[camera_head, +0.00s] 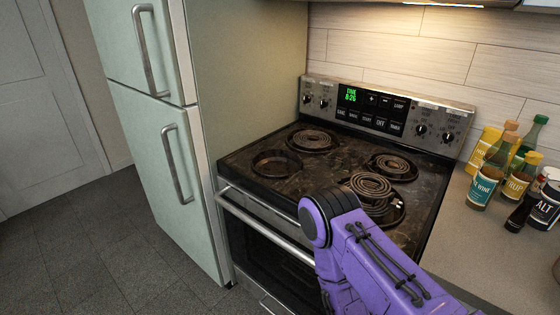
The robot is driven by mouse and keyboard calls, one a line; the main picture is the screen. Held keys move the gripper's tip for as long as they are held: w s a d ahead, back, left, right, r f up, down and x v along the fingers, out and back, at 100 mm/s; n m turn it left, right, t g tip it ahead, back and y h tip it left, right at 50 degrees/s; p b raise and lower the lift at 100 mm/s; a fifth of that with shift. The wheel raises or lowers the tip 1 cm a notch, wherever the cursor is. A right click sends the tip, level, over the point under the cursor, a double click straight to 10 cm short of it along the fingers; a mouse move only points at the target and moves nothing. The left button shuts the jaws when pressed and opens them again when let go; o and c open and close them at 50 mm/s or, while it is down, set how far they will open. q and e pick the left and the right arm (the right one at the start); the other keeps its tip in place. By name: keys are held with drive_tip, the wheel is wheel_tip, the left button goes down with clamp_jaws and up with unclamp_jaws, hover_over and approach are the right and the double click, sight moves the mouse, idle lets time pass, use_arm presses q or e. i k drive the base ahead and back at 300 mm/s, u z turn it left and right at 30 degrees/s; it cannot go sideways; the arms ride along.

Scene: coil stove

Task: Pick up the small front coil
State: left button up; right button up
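The stove top (330,176) is dark and stained. A small coil (370,186) shows at the front right, overlapping the back of the front right burner (388,212). I cannot tell whether it rests there or is held above it. The front left burner (277,164) is a dark ring with no coil visible in it. My purple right arm comes in from the bottom right and covers the stove's front right part. Its gripper is hidden, and so is any contact with the coil. My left gripper is not in view.
Other coils sit at the back left (313,140) and back right (392,166). The control panel (385,112) stands behind. Several bottles, including a teal-labelled one (482,188), crowd the right counter (480,240). A pale green fridge (205,130) stands close on the left.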

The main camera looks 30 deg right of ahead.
sight(369, 191)
drive_tip(key=z, duration=4.2)
drive_tip(key=k, duration=0.7)
drive_tip(key=u, duration=1.35)
